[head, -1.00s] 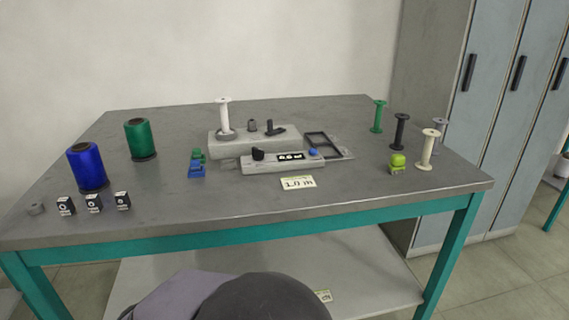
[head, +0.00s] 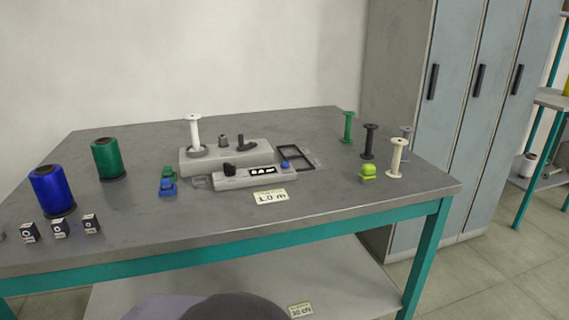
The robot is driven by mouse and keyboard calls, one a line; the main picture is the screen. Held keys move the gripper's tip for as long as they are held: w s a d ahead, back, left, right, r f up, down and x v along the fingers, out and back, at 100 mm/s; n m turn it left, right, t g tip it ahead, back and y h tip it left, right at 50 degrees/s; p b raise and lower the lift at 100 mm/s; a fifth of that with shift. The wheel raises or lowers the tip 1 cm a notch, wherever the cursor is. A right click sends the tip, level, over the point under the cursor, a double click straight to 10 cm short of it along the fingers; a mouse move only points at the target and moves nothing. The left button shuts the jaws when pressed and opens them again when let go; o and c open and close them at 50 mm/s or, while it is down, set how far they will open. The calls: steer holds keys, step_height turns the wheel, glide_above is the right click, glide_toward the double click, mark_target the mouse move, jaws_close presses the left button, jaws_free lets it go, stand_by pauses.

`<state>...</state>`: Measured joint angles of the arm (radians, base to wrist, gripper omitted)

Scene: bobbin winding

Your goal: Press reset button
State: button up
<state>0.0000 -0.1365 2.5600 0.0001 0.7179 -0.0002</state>
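A light grey control unit (head: 244,178) lies on the table in front of the winder. It has a black knob (head: 230,169) at its left, a small display (head: 262,171) too small to read, and a blue round button (head: 285,164) at its right end. No label shows which control is the reset button; the blue one is the only clear button on the unit. The grey winder (head: 250,157) behind it carries a white bobbin (head: 194,131) upright at its left end. My gripper is not in view.
A card (head: 270,197) lies in front of the unit. Blue (head: 52,190) and green (head: 107,158) thread spools and several small dark boxes stand left. Several empty bobbins, one cream (head: 397,157), and a yellow-green object (head: 368,172) stand right. Table (head: 300,212) front centre is clear.

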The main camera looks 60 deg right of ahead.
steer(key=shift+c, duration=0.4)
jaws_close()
